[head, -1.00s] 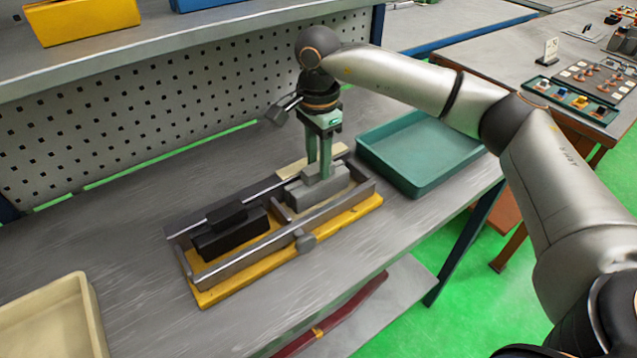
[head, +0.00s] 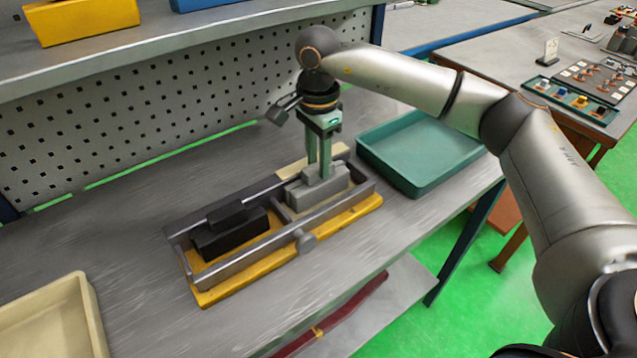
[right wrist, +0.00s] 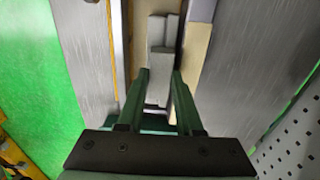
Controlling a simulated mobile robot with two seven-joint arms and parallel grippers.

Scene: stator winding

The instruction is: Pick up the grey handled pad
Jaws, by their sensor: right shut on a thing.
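The grey handled pad (head: 317,192) is in the right half of a yellow-based fixture (head: 350,214) on the grey bench. My right gripper (head: 319,174) points down and is shut on the pad's raised handle. In the right wrist view the grey pad (right wrist: 160,75) shows between and beyond the gripper's two green fingers (right wrist: 158,95). Whether the pad's underside touches the fixture is hard to tell. A black handled pad (head: 230,232) sits in the left half of the fixture. My left gripper is not in view.
A teal tray (head: 425,186) stands right of the fixture, close to my right forearm. A cream bin (head: 88,300) is at the lower left. A perforated panel (head: 130,128) and shelf rise behind. Bench in front of the fixture is clear.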

